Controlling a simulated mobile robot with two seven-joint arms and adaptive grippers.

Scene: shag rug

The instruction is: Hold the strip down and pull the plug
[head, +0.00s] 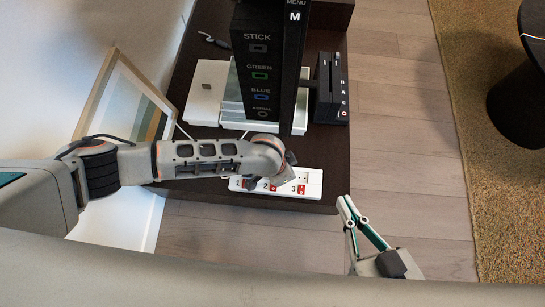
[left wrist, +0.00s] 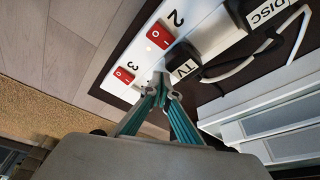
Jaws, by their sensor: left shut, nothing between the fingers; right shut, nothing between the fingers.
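A white power strip (head: 314,187) with red switches numbered 1, 2 and 3 lies along the front edge of a dark cabinet. It also shows in the left wrist view (left wrist: 190,22). A black plug labelled TV (left wrist: 187,66) sits in the strip beside switch 2. Another labelled DISC (left wrist: 262,14) sits farther along. My left gripper (left wrist: 158,84) is shut and empty, its tips over the strip near number 3, close to the TV plug. I cannot tell whether they touch the strip. My right gripper (head: 344,201) is shut and empty, just right of the cabinet's front corner.
The dark cabinet (head: 325,157) carries white boxes (head: 205,95), a tall black labelled device (head: 258,70) and a smaller black box (head: 331,85). A picture frame (head: 120,100) leans at left. Wooden floor (head: 400,120) is clear at right.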

